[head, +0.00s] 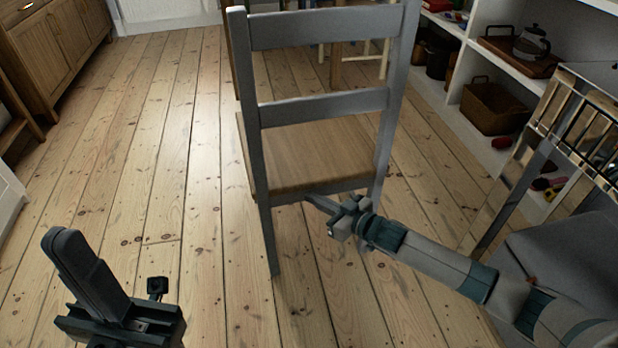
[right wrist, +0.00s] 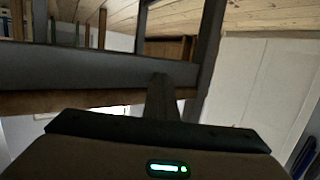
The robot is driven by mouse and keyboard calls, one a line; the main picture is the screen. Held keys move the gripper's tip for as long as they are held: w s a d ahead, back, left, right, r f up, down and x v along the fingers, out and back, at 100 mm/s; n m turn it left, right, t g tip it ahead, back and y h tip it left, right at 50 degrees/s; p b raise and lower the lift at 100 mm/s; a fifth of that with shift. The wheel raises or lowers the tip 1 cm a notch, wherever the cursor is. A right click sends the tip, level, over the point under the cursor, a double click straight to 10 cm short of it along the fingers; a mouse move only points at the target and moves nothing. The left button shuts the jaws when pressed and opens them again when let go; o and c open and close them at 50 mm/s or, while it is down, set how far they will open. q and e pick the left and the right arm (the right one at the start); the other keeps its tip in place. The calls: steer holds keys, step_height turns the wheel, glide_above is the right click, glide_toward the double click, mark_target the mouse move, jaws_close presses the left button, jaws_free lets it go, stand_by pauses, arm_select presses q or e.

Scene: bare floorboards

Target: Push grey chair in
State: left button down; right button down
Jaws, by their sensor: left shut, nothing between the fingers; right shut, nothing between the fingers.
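The grey chair (head: 322,108) stands upright with its slatted back towards me. Its wooden seat (head: 310,155) faces away from me. My right gripper (head: 312,200) is shut and empty at the rear of the chair, just below the seat's back edge and between the rear legs. In the right wrist view its fingers (right wrist: 160,100) overlap a grey rail of the chair (right wrist: 85,68); I cannot tell whether they touch it. My left gripper (head: 68,248) is shut and empty at the lower left, apart from the chair. The chair's front legs are mostly hidden.
Wooden table legs (head: 335,68) show beyond the chair back. White shelves (head: 455,85) with baskets stand on the right, and a glass-and-metal piece (head: 545,140) stands nearer. A wooden cabinet (head: 60,45) is at the far left. The floorboards left of the chair are clear.

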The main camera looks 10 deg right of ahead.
mark_target(313, 190)
steer(key=shift+w+d+r, duration=0.1)
steer(key=shift+w, duration=1.55)
steer(key=shift+w+b, duration=1.15)
steer(key=shift+w, duration=1.8)
steer(key=shift+s, duration=0.1)
steer(key=shift+s+p, duration=0.9)
steer(key=shift+s, duration=0.05)
steer(key=shift+s+p, duration=0.3)
steer(key=shift+s, duration=0.3)
steer(key=shift+w, duration=0.1)
steer(key=shift+w+d+b, duration=0.2)
steer(key=shift+w+b, duration=0.05)
steer(key=shift+w, duration=0.45)
steer(key=shift+w+d+b, duration=0.2)
steer(key=shift+w+b, duration=0.05)
steer(key=shift+w, duration=0.45)
steer(key=shift+w+d, duration=0.15)
steer(key=shift+w, duration=0.2)
